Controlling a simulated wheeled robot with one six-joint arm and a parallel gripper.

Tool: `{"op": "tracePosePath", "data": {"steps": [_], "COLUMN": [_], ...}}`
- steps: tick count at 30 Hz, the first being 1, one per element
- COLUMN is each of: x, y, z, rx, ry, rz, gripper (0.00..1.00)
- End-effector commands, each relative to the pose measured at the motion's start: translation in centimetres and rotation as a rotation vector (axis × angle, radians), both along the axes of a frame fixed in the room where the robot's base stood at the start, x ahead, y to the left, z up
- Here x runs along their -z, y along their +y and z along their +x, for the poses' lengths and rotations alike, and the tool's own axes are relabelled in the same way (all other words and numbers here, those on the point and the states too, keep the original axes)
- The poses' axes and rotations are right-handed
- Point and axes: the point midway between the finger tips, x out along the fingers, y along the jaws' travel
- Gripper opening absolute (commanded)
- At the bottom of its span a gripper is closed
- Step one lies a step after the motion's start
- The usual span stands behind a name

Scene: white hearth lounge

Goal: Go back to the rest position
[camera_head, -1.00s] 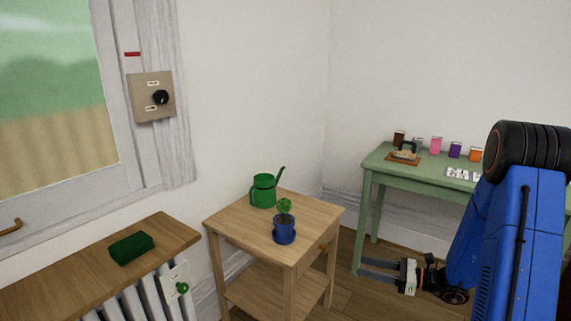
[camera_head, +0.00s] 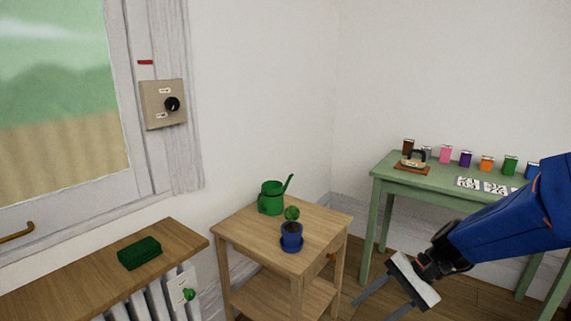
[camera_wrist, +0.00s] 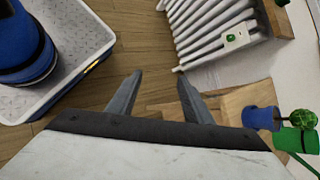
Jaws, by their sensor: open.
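My gripper (camera_head: 373,303) is at the lower right of the head view, in front of the green table and right of the small wooden table. Its two fingers are apart with nothing between them. In the wrist view my gripper (camera_wrist: 155,85) also shows open and empty, with the wooden floor behind its fingers. It appears clear of the furniture.
The small wooden table (camera_head: 262,237) holds a green watering can (camera_head: 271,198) and a potted plant (camera_head: 291,235). The green table (camera_head: 440,182) carries an iron-like tool (camera_head: 413,160) and several colored boxes. A green block (camera_head: 139,253) lies on the sill (camera_head: 60,285) above the radiator (camera_wrist: 215,28).

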Motion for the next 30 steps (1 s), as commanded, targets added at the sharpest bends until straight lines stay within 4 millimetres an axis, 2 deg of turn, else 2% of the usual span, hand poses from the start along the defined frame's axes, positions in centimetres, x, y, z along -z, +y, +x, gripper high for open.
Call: {"op": "tracePosePath", "data": {"steps": [6, 15, 30], "x": [-1.1, -2.7, -6.6], "y": [-0.8, -3.2, -7.8], "z": [-3.7, -7.4, -11.1], "rx": [-0.163, -0.368, -0.645], "ry": [-0.159, -0.38, -0.733], "rz": [-0.178, -0.424, -0.81], "gripper": [0.46, 0.46, 0.46]}}
